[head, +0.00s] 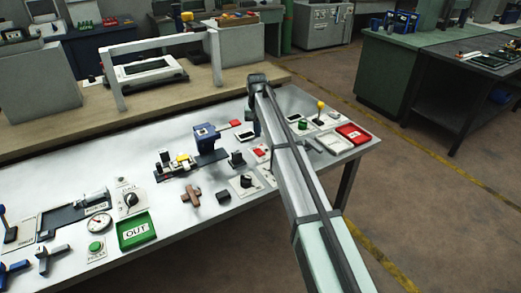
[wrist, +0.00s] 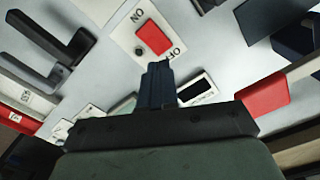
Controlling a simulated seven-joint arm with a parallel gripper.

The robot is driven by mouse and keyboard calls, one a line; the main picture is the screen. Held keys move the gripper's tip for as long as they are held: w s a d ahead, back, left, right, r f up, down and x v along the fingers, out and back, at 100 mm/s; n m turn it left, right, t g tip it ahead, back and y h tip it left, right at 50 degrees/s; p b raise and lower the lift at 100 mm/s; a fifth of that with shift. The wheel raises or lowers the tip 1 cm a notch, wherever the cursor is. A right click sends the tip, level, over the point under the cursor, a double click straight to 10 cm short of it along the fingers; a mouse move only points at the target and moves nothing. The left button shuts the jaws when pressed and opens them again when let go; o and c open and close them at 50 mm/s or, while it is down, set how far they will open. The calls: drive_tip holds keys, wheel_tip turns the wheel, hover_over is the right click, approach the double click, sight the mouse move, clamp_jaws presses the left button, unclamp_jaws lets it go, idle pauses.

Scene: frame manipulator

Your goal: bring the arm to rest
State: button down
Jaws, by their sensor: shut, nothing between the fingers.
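My arm reaches out over the white workbench (head: 165,225) from the lower right in the head view. My gripper (wrist: 158,68) shows in the wrist view with its two dark fingers together and nothing between them. In the head view its fingers are hard to make out near the arm's far end. In the wrist view the fingertips appear just below a white switch plate with a red rocker (wrist: 154,37) marked ON and OFF. I cannot tell how high the fingers are above it.
A green OUT tray (head: 137,231), a dial gauge (head: 99,224), a rotary knob (head: 131,199) and a brown cross-shaped piece (head: 191,196) lie left of my arm. A red tray (head: 352,133) and a yellow-topped lever (head: 320,106) stand right of it. A grey frame (head: 160,33) stands behind.

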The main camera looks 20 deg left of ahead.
drive_tip(key=shift+d, duration=0.1)
